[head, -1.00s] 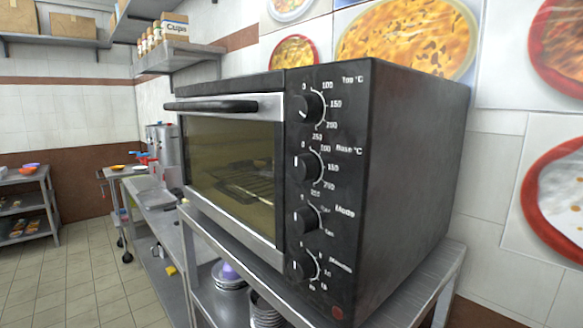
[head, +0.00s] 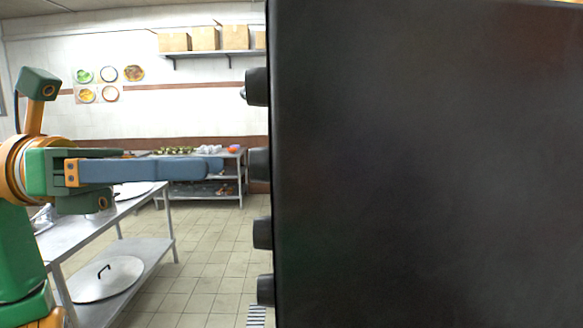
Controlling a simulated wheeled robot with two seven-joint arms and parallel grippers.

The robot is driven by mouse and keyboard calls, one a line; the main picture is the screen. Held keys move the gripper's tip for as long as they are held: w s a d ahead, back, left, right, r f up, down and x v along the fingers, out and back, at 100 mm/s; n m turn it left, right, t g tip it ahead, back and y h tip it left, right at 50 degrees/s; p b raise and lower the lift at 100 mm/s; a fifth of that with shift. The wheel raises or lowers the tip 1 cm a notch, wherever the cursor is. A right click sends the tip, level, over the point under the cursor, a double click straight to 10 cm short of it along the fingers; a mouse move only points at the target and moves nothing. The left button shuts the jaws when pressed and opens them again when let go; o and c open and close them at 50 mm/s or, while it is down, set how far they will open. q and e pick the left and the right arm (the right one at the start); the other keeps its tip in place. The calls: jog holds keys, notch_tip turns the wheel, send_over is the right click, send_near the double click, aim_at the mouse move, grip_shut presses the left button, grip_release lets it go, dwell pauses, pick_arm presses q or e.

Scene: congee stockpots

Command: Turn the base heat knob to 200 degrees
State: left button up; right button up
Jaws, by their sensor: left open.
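The black oven fills the right of the head view, and its bare side panel (head: 425,165) faces me. Its knobs show in profile on its left edge. The base heat knob (head: 259,164) is second from the top, and its pointer and dial marks are hidden from here. My left gripper (head: 214,165) comes in from the left, level with that knob. Its grey fingers point at the knob and a small gap lies between. The fingers are open and empty, seen nearly edge-on. My right gripper is out of view.
The top knob (head: 257,87) is above, the mode knob (head: 262,233) and the lowest knob (head: 265,290) below. A metal table (head: 150,200) with a pot lid (head: 106,279) on its lower shelf stands at left. Tiled floor (head: 205,262) is clear between.

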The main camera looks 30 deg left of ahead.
aim_at(250, 166)
pick_arm(q)
jog(key=x, duration=0.3)
jog(key=p+x, duration=0.1)
jog(key=x, duration=0.1)
jog(key=shift+w+a+f, duration=0.1)
jog(key=shift+w+a, duration=0.15)
jog(key=shift+w, duration=0.1)
jog(key=shift+s+a, duration=0.1)
jog(key=shift+a, duration=0.25)
jog(key=c, duration=0.7)
grip_shut()
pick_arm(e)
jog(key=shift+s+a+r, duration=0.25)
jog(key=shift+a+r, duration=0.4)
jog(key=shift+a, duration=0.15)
